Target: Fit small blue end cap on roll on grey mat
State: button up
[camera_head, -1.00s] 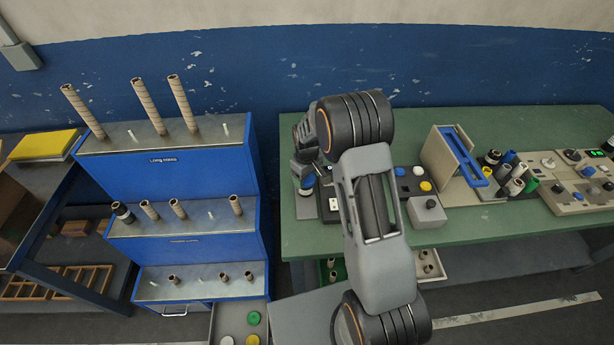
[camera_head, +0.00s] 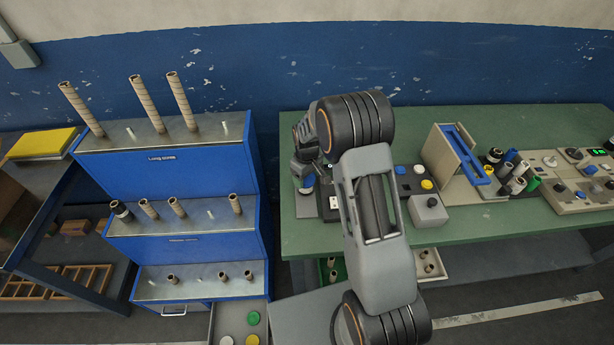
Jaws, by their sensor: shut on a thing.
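My gripper (camera_head: 306,174) points down over the left part of the green bench, partly hidden by my own wrist and forearm. A small blue end cap (camera_head: 306,184) shows at its fingertips, and the gripper appears shut on it. Just below the cap is a dark and grey area (camera_head: 306,205) on the bench. The roll and the grey mat cannot be made out clearly there, and I cannot tell whether the cap touches a roll.
The green bench (camera_head: 300,238) carries a button box (camera_head: 414,180) with coloured buttons, a grey box (camera_head: 430,212), a beige stand with a blue frame (camera_head: 455,157) and several short rolls at right. A stepped blue rack (camera_head: 175,175) with cardboard tubes stands left. An open drawer below holds coloured caps (camera_head: 253,318).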

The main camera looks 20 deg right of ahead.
jog(key=shift+f+b, duration=0.55)
jog(key=shift+b, duration=0.05)
dwell(0.8)
jog(key=o, duration=1)
jog(key=shift+r+p, duration=2.5)
jog(key=shift+r, duration=1.6)
